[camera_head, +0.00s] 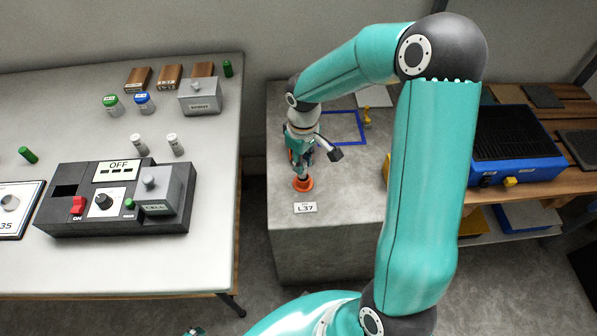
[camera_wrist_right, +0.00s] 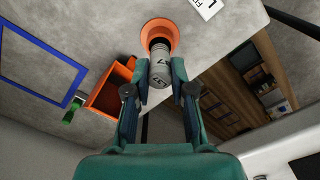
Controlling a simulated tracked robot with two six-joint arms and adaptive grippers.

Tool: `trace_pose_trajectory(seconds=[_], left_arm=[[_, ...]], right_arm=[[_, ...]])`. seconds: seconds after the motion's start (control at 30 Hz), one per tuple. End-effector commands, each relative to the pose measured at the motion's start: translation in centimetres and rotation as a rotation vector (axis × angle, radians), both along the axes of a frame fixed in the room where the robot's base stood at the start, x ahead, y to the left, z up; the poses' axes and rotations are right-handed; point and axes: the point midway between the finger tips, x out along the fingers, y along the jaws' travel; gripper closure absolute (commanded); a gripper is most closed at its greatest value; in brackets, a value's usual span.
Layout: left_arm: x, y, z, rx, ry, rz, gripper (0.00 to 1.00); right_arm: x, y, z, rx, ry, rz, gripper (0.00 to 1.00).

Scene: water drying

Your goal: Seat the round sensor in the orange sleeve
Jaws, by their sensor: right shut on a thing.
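The orange sleeve (camera_head: 303,185) stands on the grey block near its front left, behind the L37 label. In the right wrist view its flared orange rim (camera_wrist_right: 158,26) is at the top. My right gripper (camera_head: 301,165) points down just above the sleeve. In the wrist view its two fingers (camera_wrist_right: 160,88) are shut on the round sensor (camera_wrist_right: 160,72), a grey cylinder with dark lettering. The sensor's far end overlaps the sleeve's opening; I cannot tell whether it is inside or just above. In the head view the gripper hides the sensor.
The L37 label (camera_head: 305,207) lies in front of the sleeve. A blue square outline (camera_head: 343,140) is marked on the block behind. At left, a table (camera_head: 215,235) holds a black control box (camera_head: 75,222) and small cylinders.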

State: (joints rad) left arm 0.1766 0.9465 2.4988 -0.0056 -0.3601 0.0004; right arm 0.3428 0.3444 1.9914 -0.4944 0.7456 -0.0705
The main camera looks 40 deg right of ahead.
Motion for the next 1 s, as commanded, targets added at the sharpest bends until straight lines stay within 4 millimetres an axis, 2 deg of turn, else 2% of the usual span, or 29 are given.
trace_pose_trajectory(seconds=[0.1, 0.2, 0.43, 0.47, 0.6, 1.0], left_arm=[[0.0, 0.0, -0.4, 0.0, 0.0, 0.0, 0.0], [0.0, 0.0, -0.6, 0.0, 0.0, 0.0, 0.0], [0.0, 0.0, -0.6, 0.0, 0.0, 0.0, 0.0], [0.0, 0.0, -0.6, 0.0, 0.0, 0.0, 0.0], [0.0, 0.0, -0.6, 0.0, 0.0, 0.0, 0.0], [0.0, 0.0, -0.4, 0.0, 0.0, 0.0, 0.0]], right_arm=[[-0.1, 0.0, -2.1, 0.001, 0.006, -0.001, 1.0], [-0.2, 0.1, -3.3, 0.002, 0.006, 0.002, 1.0], [-0.2, 0.2, -3.7, 0.004, 0.008, 0.001, 1.0], [-0.2, 0.2, -3.8, 0.004, 0.009, 0.002, 0.74], [-0.1, 0.2, -3.7, 0.003, 0.007, 0.002, 0.52], [0.0, 0.1, -2.8, 0.0, 0.0, 0.002, 0.52]])
